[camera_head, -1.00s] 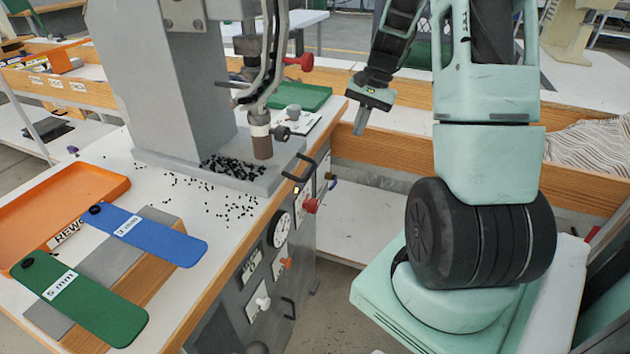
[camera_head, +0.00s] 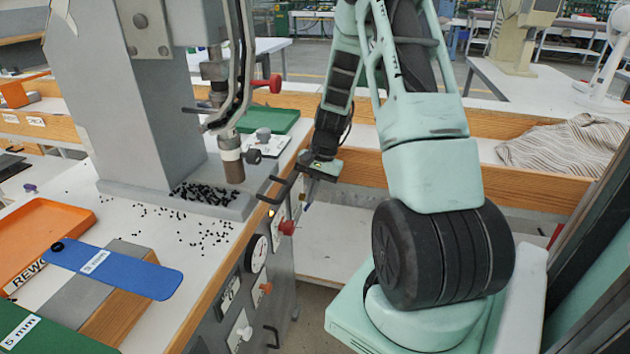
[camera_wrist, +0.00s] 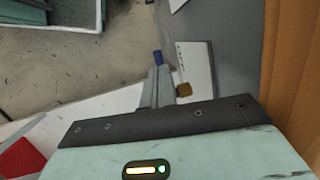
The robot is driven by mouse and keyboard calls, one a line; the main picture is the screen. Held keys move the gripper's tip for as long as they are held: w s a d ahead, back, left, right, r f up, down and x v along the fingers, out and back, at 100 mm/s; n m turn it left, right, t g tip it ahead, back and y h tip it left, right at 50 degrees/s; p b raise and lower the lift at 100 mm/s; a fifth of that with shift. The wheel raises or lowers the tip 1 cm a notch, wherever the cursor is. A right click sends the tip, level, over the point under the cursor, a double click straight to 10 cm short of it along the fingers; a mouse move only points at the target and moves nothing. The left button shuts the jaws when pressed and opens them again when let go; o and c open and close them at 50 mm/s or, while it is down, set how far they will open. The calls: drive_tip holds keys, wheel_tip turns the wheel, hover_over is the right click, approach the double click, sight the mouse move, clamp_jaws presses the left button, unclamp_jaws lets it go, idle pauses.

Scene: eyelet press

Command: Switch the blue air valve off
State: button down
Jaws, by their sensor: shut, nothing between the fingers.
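The blue air valve handle (camera_wrist: 158,57) shows in the wrist view as a small blue tip just beyond my fingertips. A brass fitting (camera_wrist: 184,90) sits right beside the fingers, next to a white label plate (camera_wrist: 198,68) on the grey cabinet. My gripper (camera_wrist: 158,72) is shut and empty, its fingers pointing at the blue handle. I cannot tell whether they touch it. In the head view my gripper (camera_head: 308,190) is at the right side of the press cabinet, and the blue handle is not clear there. Most of the handle is hidden, so its angle is unclear.
The press cabinet (camera_head: 254,305) carries a black handle (camera_head: 281,188), a red knob (camera_head: 287,228) and a round gauge (camera_head: 256,254) close to my gripper. A wooden-edged bench (camera_head: 360,168) stands behind. Orange and blue trays' area on the table holds an orange tray (camera_head: 75,212) and a blue strip (camera_head: 125,275).

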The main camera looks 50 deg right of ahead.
drive_tip(key=shift+a+f, duration=0.1)
drive_tip(key=shift+f, duration=0.2)
drive_tip(key=h+b, duration=0.1)
drive_tip(key=a+f+t+h+b, duration=0.1)
drive_tip(key=b, duration=0.1)
drive_tip(key=shift+s+f+h, duration=0.2)
drive_tip(key=shift+h, duration=0.2)
idle(0.4)
